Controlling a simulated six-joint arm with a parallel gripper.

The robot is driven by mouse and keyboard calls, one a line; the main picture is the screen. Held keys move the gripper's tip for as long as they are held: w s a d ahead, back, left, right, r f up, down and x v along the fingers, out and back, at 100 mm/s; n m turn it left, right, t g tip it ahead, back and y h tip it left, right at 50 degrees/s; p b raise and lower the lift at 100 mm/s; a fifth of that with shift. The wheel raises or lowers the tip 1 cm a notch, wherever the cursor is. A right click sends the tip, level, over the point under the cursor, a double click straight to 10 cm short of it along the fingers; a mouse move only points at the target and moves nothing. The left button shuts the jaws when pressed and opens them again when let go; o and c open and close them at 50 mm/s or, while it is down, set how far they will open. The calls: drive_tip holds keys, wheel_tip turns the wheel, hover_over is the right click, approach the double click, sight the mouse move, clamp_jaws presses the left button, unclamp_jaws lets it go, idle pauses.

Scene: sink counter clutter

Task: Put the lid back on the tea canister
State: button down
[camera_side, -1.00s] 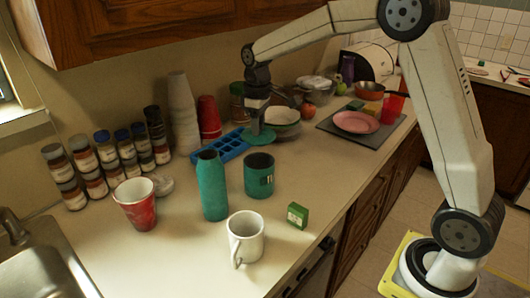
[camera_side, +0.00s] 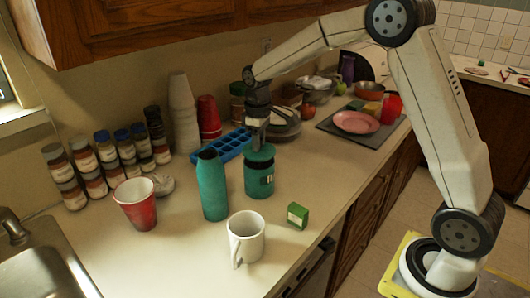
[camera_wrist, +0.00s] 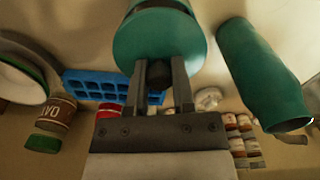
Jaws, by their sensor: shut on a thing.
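The teal tea canister (camera_side: 259,184) stands upright on the counter, with a small label on its side. My gripper (camera_side: 257,142) is above it, shut on the dark knob of the teal lid (camera_side: 260,154). The lid is over the canister's mouth, with a dark band between them in the side view; I cannot tell whether they touch. In the wrist view, my fingers (camera_wrist: 162,82) grip the knob and the lid (camera_wrist: 135,42) hides most of the canister.
A teal bottle (camera_side: 212,186) stands close on the left; it also shows in the wrist view (camera_wrist: 262,75). A white mug (camera_side: 246,240) and a green box (camera_side: 297,215) are in front. A blue ice tray (camera_side: 233,144) lies behind. A red cup (camera_side: 136,205) stands farther left.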

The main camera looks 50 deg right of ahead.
drive_tip(key=shift+f, duration=0.8)
drive_tip(key=shift+f, duration=0.2)
idle(1.7)
unclamp_jaws()
idle(0.5)
drive_tip(key=shift+r, duration=0.25)
drive_tip(key=shift+r, duration=3.3)
